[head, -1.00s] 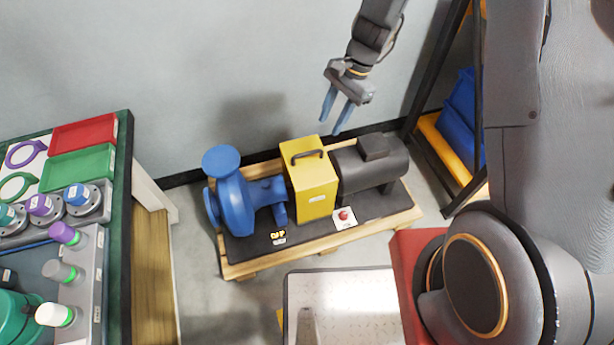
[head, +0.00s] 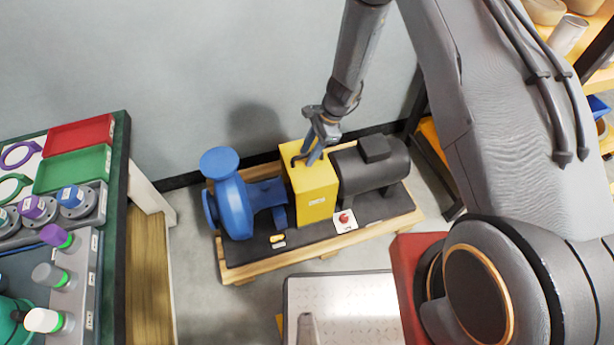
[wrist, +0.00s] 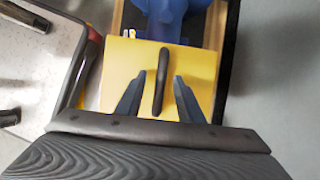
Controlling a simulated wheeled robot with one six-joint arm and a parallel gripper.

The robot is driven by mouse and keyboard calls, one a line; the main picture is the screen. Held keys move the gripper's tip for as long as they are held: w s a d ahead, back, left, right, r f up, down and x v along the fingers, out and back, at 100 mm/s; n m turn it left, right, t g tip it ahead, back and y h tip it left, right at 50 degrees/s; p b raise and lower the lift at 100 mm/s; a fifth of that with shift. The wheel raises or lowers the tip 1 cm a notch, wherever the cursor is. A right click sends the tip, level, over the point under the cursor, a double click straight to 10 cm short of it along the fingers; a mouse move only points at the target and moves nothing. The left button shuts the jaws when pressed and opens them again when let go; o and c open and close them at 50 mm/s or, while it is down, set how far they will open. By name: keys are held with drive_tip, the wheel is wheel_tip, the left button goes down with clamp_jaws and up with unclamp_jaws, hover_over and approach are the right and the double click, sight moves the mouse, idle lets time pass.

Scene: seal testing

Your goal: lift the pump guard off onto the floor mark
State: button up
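The pump guard (head: 313,194) is a yellow box with a dark handle on its top. It sits on the pump skid between the blue pump (head: 235,201) and the dark motor (head: 371,168). My gripper (head: 308,157) is at the top of the guard. In the wrist view my gripper (wrist: 158,92) is open, one blue finger on each side of the dark handle (wrist: 162,82), with gaps visible between fingers and handle. The guard's yellow top (wrist: 118,62) shows below the fingers. No floor mark can be made out in these frames.
The skid's wooden base (head: 240,273) carries a red button (head: 344,217) on a white plate in front of the guard. A bench with coloured trays (head: 75,168) stands at left. Grey floor (head: 197,262) is clear between bench and skid. A rack stands at right.

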drive_tip(key=shift+a+f, duration=0.25)
drive_tip(key=shift+f, duration=0.45)
clamp_jaws()
drive_tip(key=shift+r, duration=0.1)
idle(0.8)
